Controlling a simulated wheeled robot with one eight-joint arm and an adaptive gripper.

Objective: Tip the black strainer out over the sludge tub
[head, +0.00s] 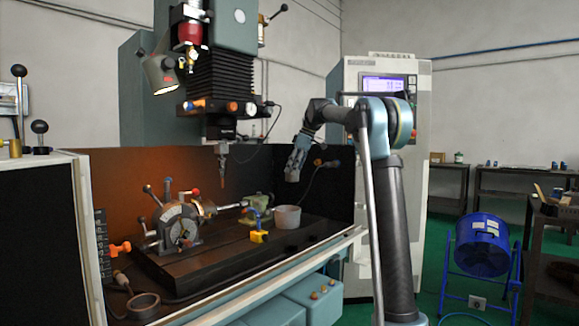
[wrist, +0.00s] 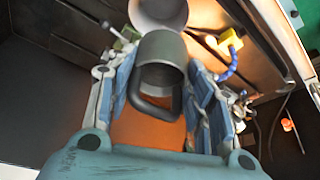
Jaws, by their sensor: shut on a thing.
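My gripper (head: 296,160) is shut on the black strainer, which shows in the wrist view as a dark grey cup (wrist: 160,47) with a black loop handle. The handle sits between the blue finger pads, and the cup's open end is turned toward the wrist camera. I cannot see any contents. In the head view the strainer is hard to make out at the gripper. The sludge tub, a pale round tub (head: 287,217), stands on the dark machine table below my gripper. In the wrist view the tub (wrist: 158,12) lies just beyond the strainer, cut off by the top edge.
A grey indexing chuck (head: 180,228) with ball-ended levers stands left of the tub. A yellow block with a blue hose (head: 258,236) sits just in front of the tub. The machine spindle (head: 222,160) hangs above and left. A dark ring-shaped piece (head: 143,301) lies front left.

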